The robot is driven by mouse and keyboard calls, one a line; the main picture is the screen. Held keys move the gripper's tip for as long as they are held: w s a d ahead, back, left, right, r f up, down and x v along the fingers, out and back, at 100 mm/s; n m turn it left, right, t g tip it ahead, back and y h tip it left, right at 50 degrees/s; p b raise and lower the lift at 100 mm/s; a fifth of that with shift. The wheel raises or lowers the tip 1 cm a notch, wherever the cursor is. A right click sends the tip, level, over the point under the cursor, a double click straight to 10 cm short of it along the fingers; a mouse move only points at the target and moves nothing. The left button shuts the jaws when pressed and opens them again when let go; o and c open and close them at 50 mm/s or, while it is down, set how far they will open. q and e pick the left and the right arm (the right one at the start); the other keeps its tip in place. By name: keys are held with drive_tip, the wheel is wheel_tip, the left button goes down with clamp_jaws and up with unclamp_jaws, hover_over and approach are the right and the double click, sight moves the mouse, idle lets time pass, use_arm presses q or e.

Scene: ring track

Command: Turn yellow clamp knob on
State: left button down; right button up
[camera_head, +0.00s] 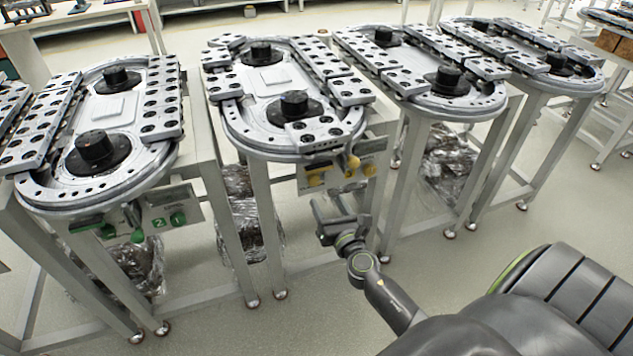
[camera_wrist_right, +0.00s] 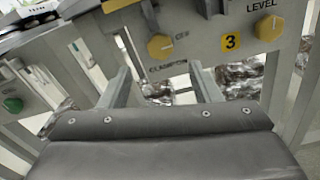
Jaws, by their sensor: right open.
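The yellow clamp knob (camera_wrist_right: 160,47) is on the grey front panel, with lettering around it that includes "OFF". In the head view, the yellow clamp knob (camera_head: 353,163) is under the front of the middle ring track. My right gripper (camera_wrist_right: 160,82) is open and empty. In the wrist view its two fingers point toward the panel, and the knob shows beyond their tips, between them and slightly higher. In the head view my right gripper (camera_head: 340,215) is below the panel, apart from the knob. My left gripper is not in view.
A yellow level knob (camera_wrist_right: 269,28) is to the right, past a yellow "3" label (camera_wrist_right: 231,42). The middle ring track (camera_head: 240,120) stands on grey legs. A neighbouring track with green knobs (camera_head: 137,236) stands to the left.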

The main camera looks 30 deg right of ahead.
sight(316, 182)
drive_tip(key=x, duration=0.9)
drive_tip(key=shift+w+b, duration=0.1)
drive_tip(key=shift+b, duration=0.2)
drive_tip(key=c, duration=1)
